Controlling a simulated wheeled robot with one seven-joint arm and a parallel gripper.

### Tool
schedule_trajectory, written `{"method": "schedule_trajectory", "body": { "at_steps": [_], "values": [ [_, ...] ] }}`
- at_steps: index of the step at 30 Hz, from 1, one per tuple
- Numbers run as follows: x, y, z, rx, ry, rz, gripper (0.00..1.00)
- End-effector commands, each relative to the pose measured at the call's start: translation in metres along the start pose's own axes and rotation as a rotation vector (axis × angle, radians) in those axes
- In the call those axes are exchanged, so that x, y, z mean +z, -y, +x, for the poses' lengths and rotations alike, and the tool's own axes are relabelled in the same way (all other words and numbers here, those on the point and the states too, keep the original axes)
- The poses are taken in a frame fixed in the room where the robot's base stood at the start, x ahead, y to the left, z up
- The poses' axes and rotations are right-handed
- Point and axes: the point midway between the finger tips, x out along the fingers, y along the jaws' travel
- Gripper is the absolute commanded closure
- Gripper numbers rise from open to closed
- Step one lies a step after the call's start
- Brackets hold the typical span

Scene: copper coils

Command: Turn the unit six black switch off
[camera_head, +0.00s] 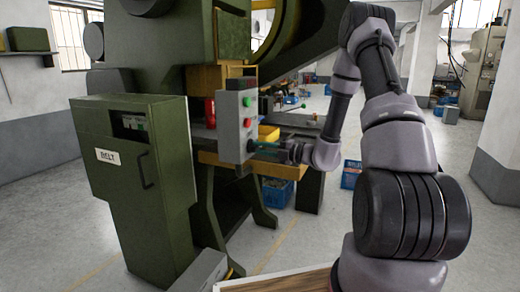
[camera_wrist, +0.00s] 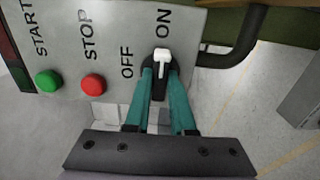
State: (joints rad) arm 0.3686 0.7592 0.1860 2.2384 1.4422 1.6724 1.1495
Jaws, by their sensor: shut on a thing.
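The switch is a black knob with a white pointer (camera_wrist: 162,56) on a grey control panel (camera_wrist: 75,22), in the wrist view. The pointer points up at the ON label; the OFF label is to its left. My gripper (camera_wrist: 161,76) has its teal fingers closed in on the black knob from both sides, hiding part of it. In the head view the panel is on a grey control box (camera_head: 230,122) and my gripper (camera_head: 256,146) is at its lower right face. No unit number is readable.
A green START button (camera_wrist: 48,81) and a red STOP button (camera_wrist: 93,84) are left of the switch. A black cable (camera_wrist: 245,45) curves beside the panel. In the head view, a green cabinet (camera_head: 165,190) stands left of the box, under a large green press (camera_head: 160,35).

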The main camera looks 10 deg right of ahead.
Motion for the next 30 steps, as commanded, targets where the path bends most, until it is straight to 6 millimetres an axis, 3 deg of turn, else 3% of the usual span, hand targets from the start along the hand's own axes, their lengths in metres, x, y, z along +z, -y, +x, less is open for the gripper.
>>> {"method": "schedule_trajectory", "body": {
  "at_steps": [11,30],
  "values": [
    [0.0,0.0005,-0.0005,-0.001,0.0,-0.174,1.0],
    [0.0002,0.0012,-0.0011,-0.003,0.0,-0.773,1.0]
  ]
}}
